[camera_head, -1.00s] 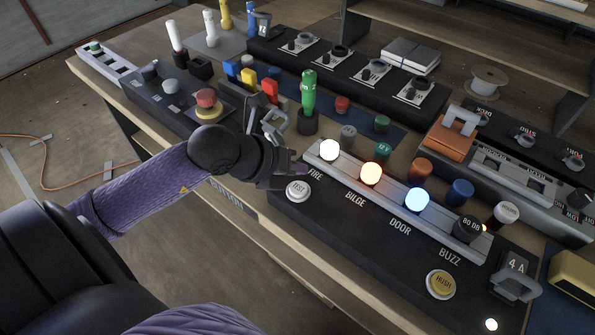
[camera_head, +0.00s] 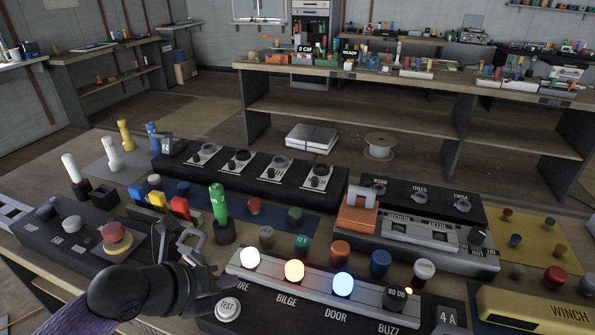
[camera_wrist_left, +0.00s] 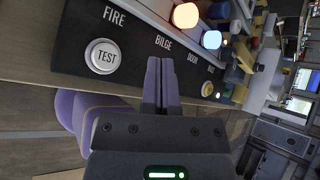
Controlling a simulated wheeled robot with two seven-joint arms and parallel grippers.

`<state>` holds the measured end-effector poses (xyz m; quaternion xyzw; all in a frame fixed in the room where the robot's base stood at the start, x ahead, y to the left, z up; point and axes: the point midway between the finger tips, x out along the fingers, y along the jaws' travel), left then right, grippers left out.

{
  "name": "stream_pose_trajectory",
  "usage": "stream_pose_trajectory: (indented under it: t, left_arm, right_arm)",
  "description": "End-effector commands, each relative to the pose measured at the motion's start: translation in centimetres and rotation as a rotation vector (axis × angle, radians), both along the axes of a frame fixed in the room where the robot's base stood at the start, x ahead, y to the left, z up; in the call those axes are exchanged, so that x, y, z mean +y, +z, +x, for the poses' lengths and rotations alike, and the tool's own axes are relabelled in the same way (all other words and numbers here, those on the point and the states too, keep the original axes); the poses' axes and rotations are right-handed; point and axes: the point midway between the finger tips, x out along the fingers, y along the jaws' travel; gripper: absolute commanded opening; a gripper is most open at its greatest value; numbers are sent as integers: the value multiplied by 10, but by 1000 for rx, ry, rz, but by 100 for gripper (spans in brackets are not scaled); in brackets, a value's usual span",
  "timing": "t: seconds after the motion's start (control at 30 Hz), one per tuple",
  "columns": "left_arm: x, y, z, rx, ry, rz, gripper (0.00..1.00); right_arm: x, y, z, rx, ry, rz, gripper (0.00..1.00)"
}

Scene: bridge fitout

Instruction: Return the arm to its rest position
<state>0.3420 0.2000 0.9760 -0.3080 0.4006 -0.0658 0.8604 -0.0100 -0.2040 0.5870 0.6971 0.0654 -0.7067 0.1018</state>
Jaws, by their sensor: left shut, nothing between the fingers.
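My left gripper (camera_head: 222,287) is in the lower left of the head view, just beyond the white TEST button (camera_head: 228,309) of the black alarm panel. In the left wrist view its two purple fingers (camera_wrist_left: 162,84) are pressed together with nothing between them. The TEST button (camera_wrist_left: 104,56) shows to the left of the fingers there, apart from them. My left arm's dark wrist hides part of the bench edge. My right gripper is not in view.
Lit white (camera_head: 250,258), orange (camera_head: 294,270) and blue (camera_head: 343,284) lamps stand on the panel's rail. A green-handled lever (camera_head: 218,205), a red mushroom button (camera_head: 115,235) and metal clasps stand close behind my wrist. A yellow WINCH box (camera_head: 535,310) is at right.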

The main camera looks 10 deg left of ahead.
Motion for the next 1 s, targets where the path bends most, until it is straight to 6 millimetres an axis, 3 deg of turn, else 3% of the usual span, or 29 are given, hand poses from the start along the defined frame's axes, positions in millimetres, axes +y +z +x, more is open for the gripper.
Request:
stream_pose_trajectory:
  t: [0.07,0.1,0.13,0.17,0.2,0.27,0.33,0.4,0.5,0.6,0.8,1.0]
  left_arm:
    - [-41,18,-5,-88,-62,-258,0]
    - [-64,41,-7,-174,-71,-483,0]
    - [-74,63,-8,-247,-39,-669,0]
    - [-74,84,-8,-320,27,-856,0]
    - [-61,104,-6,-403,172,-1085,0]
    - [-25,108,-4,-470,485,-1359,0]
    - [14,75,-10,-440,919,-1541,0]
    - [31,25,-28,-310,1318,-1589,0]
    - [24,-34,-63,-63,1717,-1525,0]
    - [1,-74,-101,210,1977,-1400,0]
    - [-57,-116,-172,741,2224,-1085,0]
    - [-55,-207,-171,742,2250,-1025,0]
  right_arm:
    - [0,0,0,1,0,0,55]
    - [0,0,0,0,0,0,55]
    - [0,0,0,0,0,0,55]
    - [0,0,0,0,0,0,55]
    - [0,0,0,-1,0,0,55]
    - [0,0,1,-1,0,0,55]
    - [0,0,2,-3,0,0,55]
    - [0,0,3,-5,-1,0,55]
    - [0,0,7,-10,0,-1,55]
    - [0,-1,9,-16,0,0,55]
    - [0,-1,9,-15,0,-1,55]
    - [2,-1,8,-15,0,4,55]
